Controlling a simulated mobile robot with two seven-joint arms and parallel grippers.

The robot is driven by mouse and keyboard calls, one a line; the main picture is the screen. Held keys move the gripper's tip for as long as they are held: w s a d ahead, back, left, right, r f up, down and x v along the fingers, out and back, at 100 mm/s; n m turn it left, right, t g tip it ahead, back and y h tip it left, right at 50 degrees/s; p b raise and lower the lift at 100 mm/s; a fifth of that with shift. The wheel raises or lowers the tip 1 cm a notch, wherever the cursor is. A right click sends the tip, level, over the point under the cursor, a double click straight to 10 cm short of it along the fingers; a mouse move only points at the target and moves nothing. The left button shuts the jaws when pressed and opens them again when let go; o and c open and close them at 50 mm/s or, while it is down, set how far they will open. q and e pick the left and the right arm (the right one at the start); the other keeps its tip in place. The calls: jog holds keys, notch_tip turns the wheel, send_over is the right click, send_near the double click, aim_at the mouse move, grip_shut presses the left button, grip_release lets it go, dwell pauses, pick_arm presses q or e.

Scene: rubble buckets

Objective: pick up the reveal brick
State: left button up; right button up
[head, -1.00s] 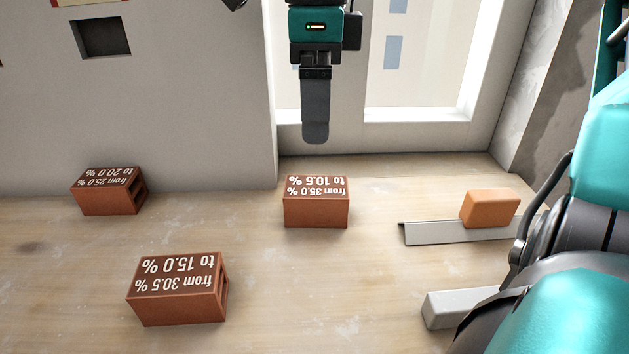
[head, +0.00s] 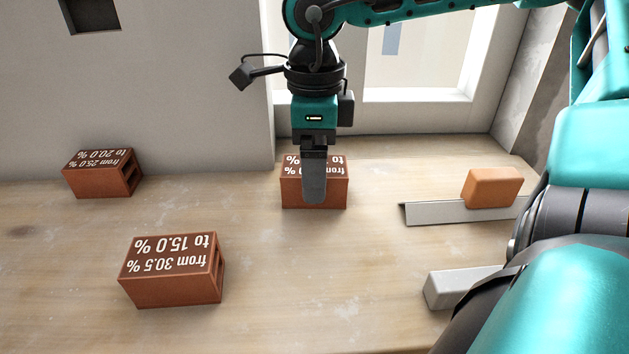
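No brick bears the word "reveal", so I cannot tell which one it is. A middle brown brick (head: 335,190), its printed label partly hidden, sits near the window. An orange plain brick (head: 492,187) rests on a grey metal angle (head: 425,213) at the right. My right gripper (head: 313,198) points down and covers part of the middle brick. I see its fingers edge-on as one dark strip, so its opening and any contact are unclear. My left gripper is not in view.
Brown labelled bricks stand at the far left (head: 95,181) and front left (head: 170,285). A pale bar (head: 460,285) lies at the right, partly behind my arm. The wooden surface (head: 310,290) is clear in the middle front.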

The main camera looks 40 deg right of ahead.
jog(key=shift+f, duration=0.4)
jog(key=shift+c, duration=0.2)
jog(key=c, duration=1.1)
jog(key=shift+r, duration=0.15)
jog(key=shift+c, duration=0.2)
